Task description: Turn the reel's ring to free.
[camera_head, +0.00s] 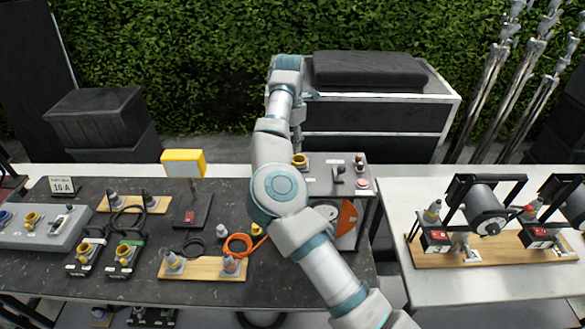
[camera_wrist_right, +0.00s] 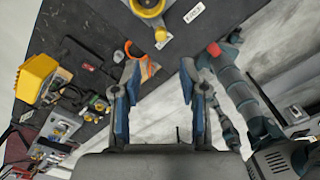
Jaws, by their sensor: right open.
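A grey box with a dark panel (camera_head: 343,188) stands at the middle of the dark table. A yellow ring-shaped fitting (camera_head: 299,160) sits at its top left corner, partly covered by my right arm. In the right wrist view a yellow ring (camera_wrist_right: 147,7) with a small yellow tab lies on a grey plate beyond the fingertips. My right gripper (camera_wrist_right: 161,66) is open and empty, with a gap between it and the ring. An orange disc (camera_head: 346,218) shows at the box's front. I cannot tell which part is the reel's ring. My left gripper is out of view.
The panel carries a lever (camera_head: 337,173) and a red button (camera_head: 363,183). A yellow sign (camera_head: 183,163) stands farther left. The white table's front is bare.

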